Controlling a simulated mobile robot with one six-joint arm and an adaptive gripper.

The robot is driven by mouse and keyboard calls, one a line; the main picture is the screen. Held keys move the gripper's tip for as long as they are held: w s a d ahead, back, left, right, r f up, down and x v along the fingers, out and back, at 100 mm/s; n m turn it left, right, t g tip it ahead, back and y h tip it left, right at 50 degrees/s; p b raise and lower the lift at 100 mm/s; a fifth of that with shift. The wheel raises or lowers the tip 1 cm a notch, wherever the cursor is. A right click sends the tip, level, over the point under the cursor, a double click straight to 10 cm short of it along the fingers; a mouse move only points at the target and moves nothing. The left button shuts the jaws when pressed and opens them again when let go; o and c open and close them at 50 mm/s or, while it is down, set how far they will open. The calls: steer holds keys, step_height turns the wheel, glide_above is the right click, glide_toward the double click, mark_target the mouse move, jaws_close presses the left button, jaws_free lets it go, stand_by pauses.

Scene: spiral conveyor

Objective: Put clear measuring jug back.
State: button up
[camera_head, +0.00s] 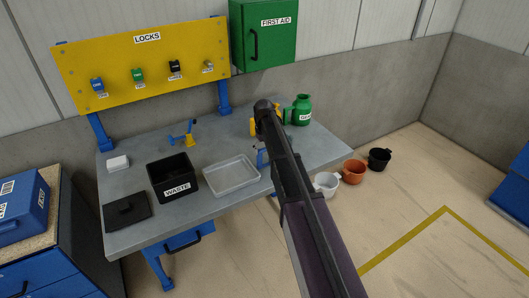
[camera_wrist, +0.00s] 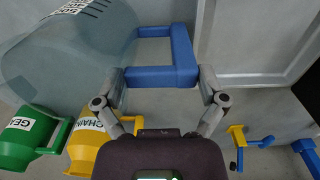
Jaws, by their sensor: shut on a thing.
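The clear measuring jug (camera_wrist: 75,55) fills the upper left of the wrist view, with a white label and dark scale marks on its wall. Its blue handle (camera_wrist: 183,52) lies between the fingers of my gripper (camera_wrist: 162,78), which is shut on it. In the head view my arm hides most of the jug and the gripper; a blue bit of the handle (camera_head: 261,157) shows left of the arm, above the workbench (camera_head: 222,211). I cannot tell whether the jug touches the bench.
A grey tray (camera_head: 248,184) lies left of the jug, then a black waste bin (camera_head: 163,170). A green jug (camera_head: 303,112) and a yellow jug (camera_head: 254,128) stand at the back. White (camera_head: 326,184), orange (camera_head: 354,172) and black (camera_head: 379,159) jugs are right of the bench.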

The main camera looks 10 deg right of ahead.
steer(key=o, duration=0.9)
steer(key=shift+f, duration=0.15)
steer(key=r+p, duration=0.5)
steer(key=r, duration=0.1)
steer(key=shift+s+d+p, duration=0.15)
steer(key=shift+d+p, duration=0.05)
steer(key=shift+p, duration=0.2)
step_height(320, 180, up, 8)
steer(key=p, duration=0.7)
steer(key=shift+f+p, duration=0.1)
steer(key=shift+p, duration=0.25)
